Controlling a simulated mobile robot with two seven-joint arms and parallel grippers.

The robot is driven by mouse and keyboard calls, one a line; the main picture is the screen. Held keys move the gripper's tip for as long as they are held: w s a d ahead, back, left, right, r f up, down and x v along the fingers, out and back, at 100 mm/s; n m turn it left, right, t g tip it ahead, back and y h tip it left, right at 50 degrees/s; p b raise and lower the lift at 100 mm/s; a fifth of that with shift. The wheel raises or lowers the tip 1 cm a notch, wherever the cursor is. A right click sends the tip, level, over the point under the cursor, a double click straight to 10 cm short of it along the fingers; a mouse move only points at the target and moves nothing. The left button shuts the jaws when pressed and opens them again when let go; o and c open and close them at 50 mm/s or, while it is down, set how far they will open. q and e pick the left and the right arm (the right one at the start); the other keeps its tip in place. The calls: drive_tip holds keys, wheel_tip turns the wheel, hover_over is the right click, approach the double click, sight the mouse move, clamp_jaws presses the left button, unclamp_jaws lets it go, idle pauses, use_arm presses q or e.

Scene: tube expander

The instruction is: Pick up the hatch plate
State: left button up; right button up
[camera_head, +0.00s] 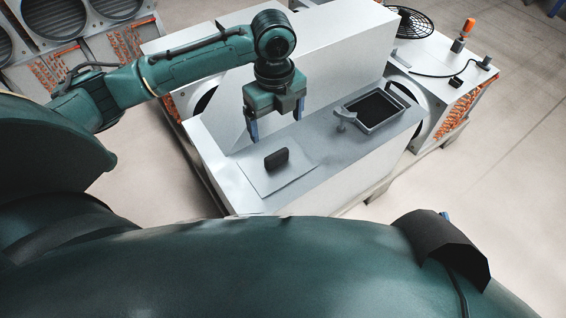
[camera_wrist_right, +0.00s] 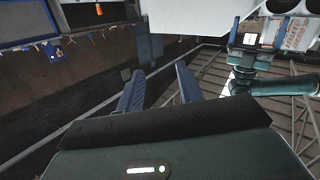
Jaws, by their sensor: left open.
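The hatch plate (camera_head: 256,184) is a flat grey sheet with a black block-shaped handle (camera_head: 277,159) standing on it. It lies flat on the grey top of a white unit, near its front edge, in the head view. My left gripper (camera_head: 276,120) points down behind the handle, with its two blue fingers apart and nothing between them. It looks clear of the handle; the exact height is hard to tell. My right gripper (camera_wrist_right: 159,77) shows in the right wrist view with its blue fingers apart and empty. The hatch plate cannot be made out there.
A dark rectangular opening (camera_head: 374,109) with a raised rim and a small grey fitting (camera_head: 345,117) lie right of the plate. A tall white housing (camera_head: 330,45) stands behind. A black fan grille (camera_head: 411,23) and an orange-handled tool (camera_head: 463,34) sit on another unit.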

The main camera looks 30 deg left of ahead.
use_arm(q)
wheel_tip(320, 180, down, 7)
drive_tip(key=b, duration=0.2)
drive_tip(key=shift+a+b, duration=0.15)
drive_tip(key=shift+b, duration=0.2)
drive_tip(key=shift+f, duration=0.4)
wheel_tip(320, 180, down, 5)
drive_tip(key=b, duration=0.3)
drive_tip(key=shift+w+f, duration=0.1)
use_arm(e)
drive_tip(key=shift+a+n+t+y, duration=0.4)
drive_tip(key=shift+a+t+y, duration=0.5)
drive_tip(key=shift+t+y, duration=0.25)
drive_tip(key=shift+s+r, duration=0.1)
use_arm(q)
drive_tip(key=c, duration=1.3)
drive_tip(key=shift+o, duration=0.2)
